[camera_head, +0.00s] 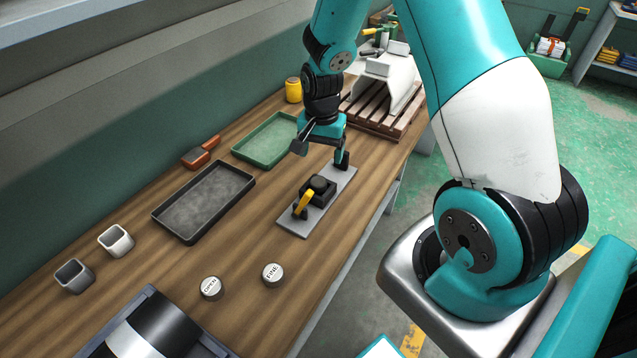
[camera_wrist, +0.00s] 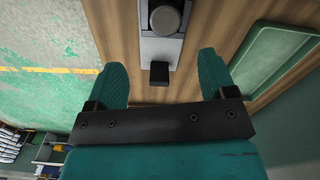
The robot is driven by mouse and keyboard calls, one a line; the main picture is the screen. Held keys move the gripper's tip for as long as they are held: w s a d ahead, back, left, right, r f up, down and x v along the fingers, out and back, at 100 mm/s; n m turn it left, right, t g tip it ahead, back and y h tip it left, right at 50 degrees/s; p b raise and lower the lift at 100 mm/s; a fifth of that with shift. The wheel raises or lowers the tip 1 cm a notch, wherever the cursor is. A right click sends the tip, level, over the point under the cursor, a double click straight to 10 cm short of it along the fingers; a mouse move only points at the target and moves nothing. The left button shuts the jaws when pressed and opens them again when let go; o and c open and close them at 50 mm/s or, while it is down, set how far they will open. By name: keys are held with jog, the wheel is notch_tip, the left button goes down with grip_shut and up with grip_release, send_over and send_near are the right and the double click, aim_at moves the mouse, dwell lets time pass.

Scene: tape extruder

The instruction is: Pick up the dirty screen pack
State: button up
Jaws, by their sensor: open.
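A dark round disc (camera_head: 319,184), which looks like the dirty screen pack, sits on a black block (camera_head: 322,197) on a grey metal plate (camera_head: 290,221). A yellow handle (camera_head: 304,203) stands at the block's near side. My gripper (camera_head: 320,154) is open and empty, above the plate's far end. In the wrist view its fingers (camera_wrist: 163,78) are spread on either side of a small black block (camera_wrist: 159,73) on the plate, and the disc lies beyond the fingertips.
A black tray (camera_head: 160,213) and a green tray (camera_head: 240,152) lie left of the plate. Two round pieces, one marked FINE (camera_head: 273,274), and two small cups (camera_head: 116,240) stand nearer.

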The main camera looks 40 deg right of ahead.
send_over(319, 180)
jog(key=f, duration=0.4)
jog(key=shift+s+f+p, duration=0.25)
jog(key=shift+s+p, duration=0.05)
jog(key=shift+s, duration=0.1)
jog(key=shift+w+f+p, duration=0.25)
jog(key=shift+f+p, duration=0.2)
jog(key=shift+f, duration=0.85)
jog(key=shift+w+f+p, duration=0.2)
jog(key=shift+f+p, duration=0.25)
jog(key=shift+f, duration=0.85)
jog(key=c, duration=1)
